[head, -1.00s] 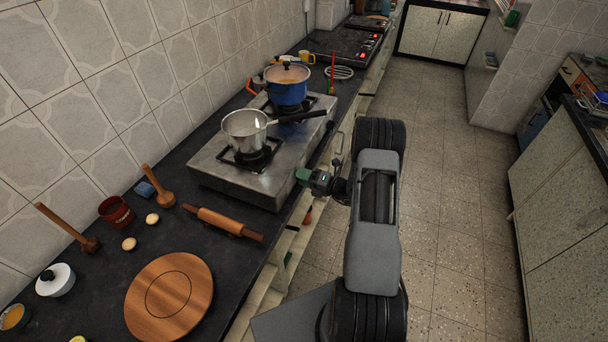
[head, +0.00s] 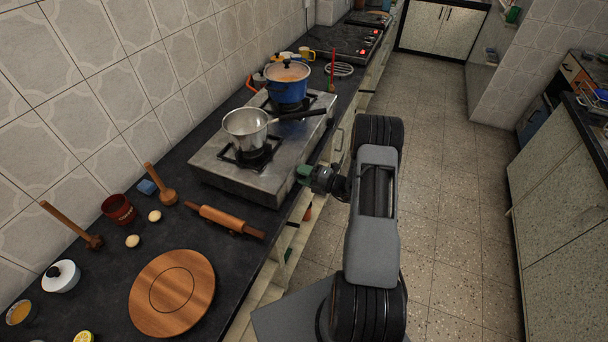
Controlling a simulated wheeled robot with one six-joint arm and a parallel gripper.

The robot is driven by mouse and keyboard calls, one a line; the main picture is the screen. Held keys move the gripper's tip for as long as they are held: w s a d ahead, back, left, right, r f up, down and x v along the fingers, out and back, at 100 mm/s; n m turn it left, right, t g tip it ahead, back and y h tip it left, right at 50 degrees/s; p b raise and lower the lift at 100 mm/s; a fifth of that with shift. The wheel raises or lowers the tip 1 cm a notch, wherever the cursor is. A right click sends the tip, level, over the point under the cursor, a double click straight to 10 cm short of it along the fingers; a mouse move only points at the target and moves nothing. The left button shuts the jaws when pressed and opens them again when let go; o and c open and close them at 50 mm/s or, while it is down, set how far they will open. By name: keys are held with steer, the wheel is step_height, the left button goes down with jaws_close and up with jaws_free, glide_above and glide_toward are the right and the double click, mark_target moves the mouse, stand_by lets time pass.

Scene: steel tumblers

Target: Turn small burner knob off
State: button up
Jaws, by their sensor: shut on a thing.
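A steel two-burner stove (head: 268,176) stands on the dark counter. A steel saucepan (head: 246,128) with a black handle sits on its near burner (head: 251,158). A blue lidded pot (head: 287,86) sits on the far burner. My gripper (head: 303,173) is at the stove's front face, beside the near burner. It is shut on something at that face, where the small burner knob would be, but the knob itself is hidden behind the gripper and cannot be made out.
A rolling pin (head: 226,220) and a round wooden board (head: 172,292) lie on the counter nearer me. The black saucepan handle (head: 303,115) reaches out towards the stove's front edge. The tiled floor (head: 455,240) to the right is clear.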

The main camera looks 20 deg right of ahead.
steer(key=o, duration=0.9)
steer(key=b+v, duration=0.2)
steer(key=v, duration=1.2)
steer(key=shift+w+a, duration=0.1)
